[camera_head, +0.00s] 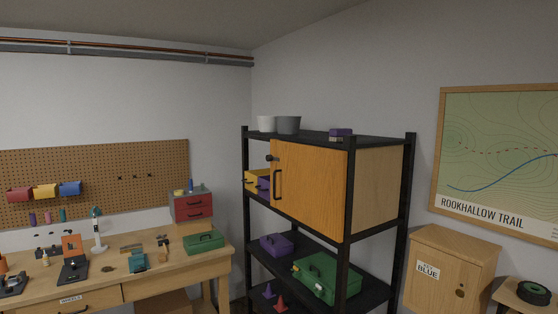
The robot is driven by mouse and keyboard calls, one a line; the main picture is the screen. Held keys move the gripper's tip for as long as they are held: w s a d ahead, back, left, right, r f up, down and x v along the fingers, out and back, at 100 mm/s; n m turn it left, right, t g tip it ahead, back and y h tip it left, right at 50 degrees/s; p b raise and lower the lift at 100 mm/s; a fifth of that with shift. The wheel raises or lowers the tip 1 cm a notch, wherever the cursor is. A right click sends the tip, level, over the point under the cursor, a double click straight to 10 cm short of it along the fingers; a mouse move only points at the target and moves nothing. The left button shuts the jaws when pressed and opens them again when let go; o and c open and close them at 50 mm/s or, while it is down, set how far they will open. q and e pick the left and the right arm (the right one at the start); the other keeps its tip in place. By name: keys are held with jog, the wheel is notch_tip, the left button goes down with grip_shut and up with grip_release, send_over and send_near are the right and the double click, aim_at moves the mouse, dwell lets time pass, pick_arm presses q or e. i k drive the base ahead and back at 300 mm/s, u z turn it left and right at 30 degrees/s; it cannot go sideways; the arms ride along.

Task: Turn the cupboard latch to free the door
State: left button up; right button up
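A cupboard with an orange door (312,190) and a pale wood side (377,190) stands on the upper level of a black shelf rack. The door looks shut. A small dark latch (270,158) sits at the door's upper left edge; its exact angle is too small to tell. A dark bar handle (278,185) is below the latch. Neither of my grippers is in view.
The black rack (346,240) holds a green toolbox (327,277) and a purple box (276,245) below. Yellow bins (256,177) sit left of the door. A workbench (125,285) stands left; a wooden cabinet (447,256) labelled BLUE stands right.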

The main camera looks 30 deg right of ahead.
aim_at(269, 158)
jog(key=z, duration=0.9)
